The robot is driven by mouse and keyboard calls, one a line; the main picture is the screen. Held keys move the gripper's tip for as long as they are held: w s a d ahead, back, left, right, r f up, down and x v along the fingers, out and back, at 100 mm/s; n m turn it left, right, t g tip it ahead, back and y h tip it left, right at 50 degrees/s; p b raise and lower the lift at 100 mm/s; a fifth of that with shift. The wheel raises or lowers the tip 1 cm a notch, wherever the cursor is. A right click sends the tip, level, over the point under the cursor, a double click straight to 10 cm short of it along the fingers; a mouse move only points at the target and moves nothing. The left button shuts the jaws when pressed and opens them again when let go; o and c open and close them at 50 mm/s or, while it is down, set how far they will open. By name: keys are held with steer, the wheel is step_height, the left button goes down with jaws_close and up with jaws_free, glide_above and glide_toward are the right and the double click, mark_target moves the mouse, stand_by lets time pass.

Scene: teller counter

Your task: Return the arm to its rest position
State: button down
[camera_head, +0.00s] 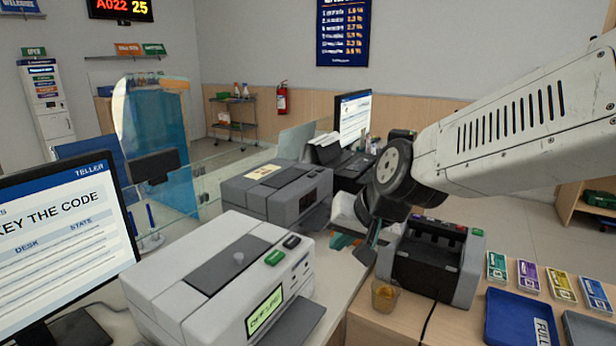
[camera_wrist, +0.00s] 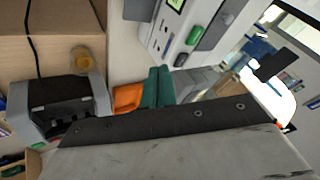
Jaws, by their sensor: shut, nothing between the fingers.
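My arm reaches in from the right in the camera_head view. My gripper (camera_head: 367,252) points down over the counter, between the grey machine and the dark machine with light grey sides. Its fingers are shut and empty. In the wrist view my gripper (camera_wrist: 158,74) shows as two dark green fingers side by side, with an orange item (camera_wrist: 128,97) beside them. I cannot tell whether the fingertips touch anything.
The light grey machine (camera_head: 183,278) with a green display stands front left, the darker grey machine (camera_head: 262,186) behind it. The dark machine (camera_head: 429,262) and a small amber cup (camera_head: 384,296) stand close to my gripper. A glass screen (camera_head: 232,166) stands behind.

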steer(key=s+d+r+g+h, duration=0.1)
steer(key=s+d+g+h, duration=0.3)
steer(key=s+d, duration=1.7)
steer(key=shift+s+d+r+h, duration=0.2)
steer(key=shift+s+h, duration=0.2)
steer(key=shift+s, duration=0.75)
